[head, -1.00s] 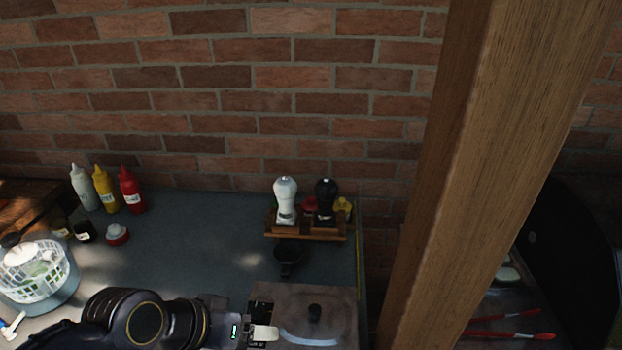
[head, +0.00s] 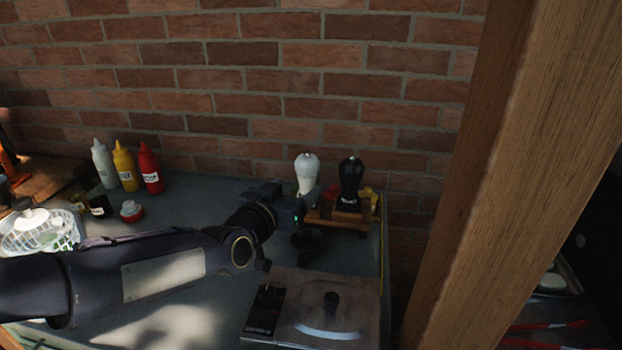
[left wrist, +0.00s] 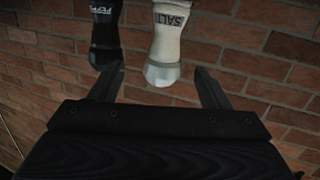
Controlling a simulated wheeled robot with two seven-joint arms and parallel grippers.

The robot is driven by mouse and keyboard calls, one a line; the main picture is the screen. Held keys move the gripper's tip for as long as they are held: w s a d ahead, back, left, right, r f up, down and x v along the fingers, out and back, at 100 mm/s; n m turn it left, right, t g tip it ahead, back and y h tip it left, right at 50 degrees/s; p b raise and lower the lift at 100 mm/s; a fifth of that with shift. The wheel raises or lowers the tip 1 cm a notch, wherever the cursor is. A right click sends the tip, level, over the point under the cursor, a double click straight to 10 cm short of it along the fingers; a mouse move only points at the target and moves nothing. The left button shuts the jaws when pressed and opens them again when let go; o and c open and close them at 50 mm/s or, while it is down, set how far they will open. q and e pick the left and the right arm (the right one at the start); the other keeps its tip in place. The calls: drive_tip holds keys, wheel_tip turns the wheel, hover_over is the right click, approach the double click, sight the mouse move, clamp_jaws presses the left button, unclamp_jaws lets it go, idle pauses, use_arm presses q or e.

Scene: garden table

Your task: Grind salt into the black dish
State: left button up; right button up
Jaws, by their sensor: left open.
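The white salt mill (head: 306,174) stands upright on a small wooden rack (head: 338,221) by the brick wall, left of the black pepper mill (head: 350,180). My left gripper (head: 306,200) is just in front of the salt mill, at its lower part. In the left wrist view my gripper (left wrist: 158,88) is open, with the salt mill (left wrist: 166,45), labelled SALT, between the lines of its two fingers; contact cannot be told. The pepper mill (left wrist: 105,30) is outside the left finger. The small black dish (head: 307,245) sits on the counter in front of the rack. My right gripper is not in view.
A lidded metal box (head: 325,310) is in front of the dish. White, yellow (head: 125,166) and red bottles stand at the back left, near a white basket (head: 40,235). A wooden post (head: 510,180) rises at the right. The counter behind my arm is mostly clear.

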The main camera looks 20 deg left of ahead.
sight(311, 164)
use_arm(q)
drive_tip(key=shift+w+a+r+t+y, duration=0.15)
drive_tip(key=shift+w+t, duration=0.15)
drive_tip(key=shift+w, duration=0.2)
drive_tip(key=shift+w+r+t+y, duration=0.15)
drive_tip(key=shift+w+t, duration=0.15)
drive_tip(key=shift+w, duration=0.45)
drive_tip(key=w+p, duration=0.1)
drive_tip(key=w, duration=0.6)
drive_tip(key=shift+w+r, duration=0.1)
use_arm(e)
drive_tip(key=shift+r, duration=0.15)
